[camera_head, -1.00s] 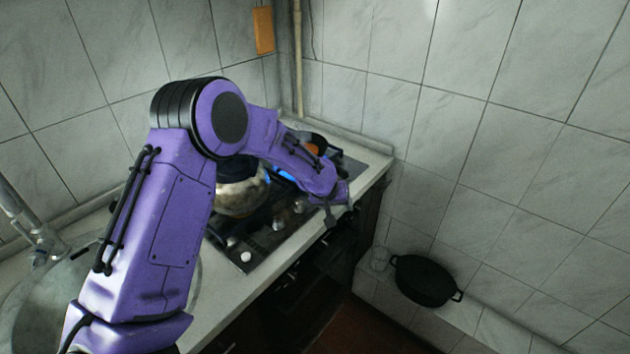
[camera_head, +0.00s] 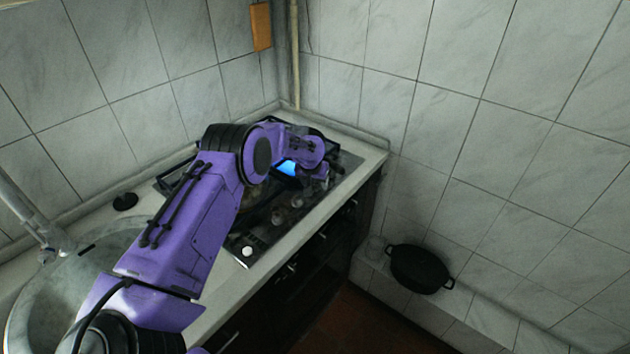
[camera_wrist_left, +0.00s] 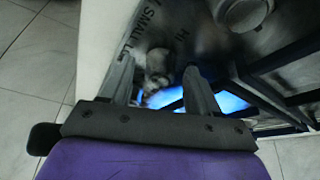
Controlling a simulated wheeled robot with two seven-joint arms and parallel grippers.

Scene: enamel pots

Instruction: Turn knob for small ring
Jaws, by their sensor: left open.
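The stove (camera_head: 345,165) is a dark cooktop set in the counter, with a row of knobs along its front edge. My left gripper (camera_head: 318,180) is low over the stove's far right part. In the left wrist view my left gripper (camera_wrist_left: 161,75) is open, its fingers pointing at the panel. A small metallic knob (camera_wrist_left: 157,62) shows between the fingers, beside the printed words "SMALL" and "HI". Contact cannot be told. Another round knob (camera_wrist_left: 243,12) is at the top right. A bright blue glow (camera_head: 288,168) shows by the gripper. My right gripper is not in view.
A pale front knob (camera_head: 248,252) is at the stove's near corner. The sink (camera_head: 40,300) is at left, with a small black object (camera_head: 125,201) behind it. A black pot (camera_head: 420,269) stands on a tiled ledge at right. Tiled walls close off the back.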

